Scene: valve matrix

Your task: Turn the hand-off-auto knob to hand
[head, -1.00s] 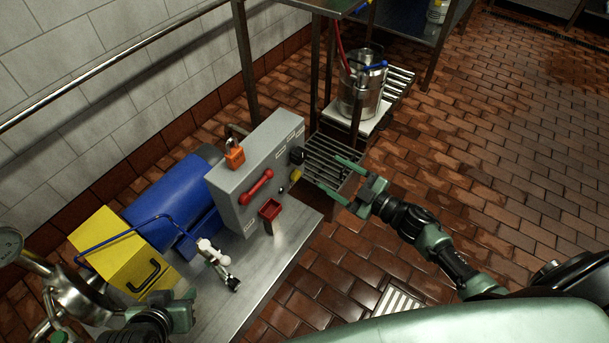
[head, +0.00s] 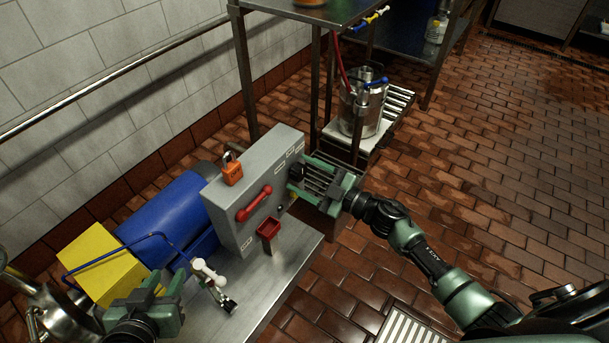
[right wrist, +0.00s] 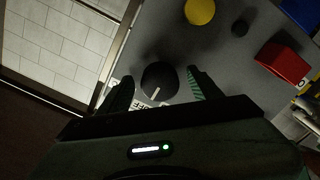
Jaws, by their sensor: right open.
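The hand-off-auto knob (right wrist: 158,78) is round and black with a white pointer line, on the grey control box (head: 247,205). In the right wrist view it lies between the two fingertips of my right gripper (right wrist: 160,82), and a gap shows on each side. A white label (right wrist: 140,106) beside the knob is partly hidden by the gripper. In the head view my right gripper (head: 300,177) is open at the box's right face and largely hides the knob. My left gripper (head: 165,284) is above the steel table at lower left, away from the box; its opening is unclear.
The box also carries a red handle (head: 253,204), an orange padlock (head: 232,170), a yellow button (right wrist: 200,11) and a red part (head: 268,230). A white-handled valve (head: 208,271) stands on the steel table (head: 283,265) near my left gripper. The floor at right is clear.

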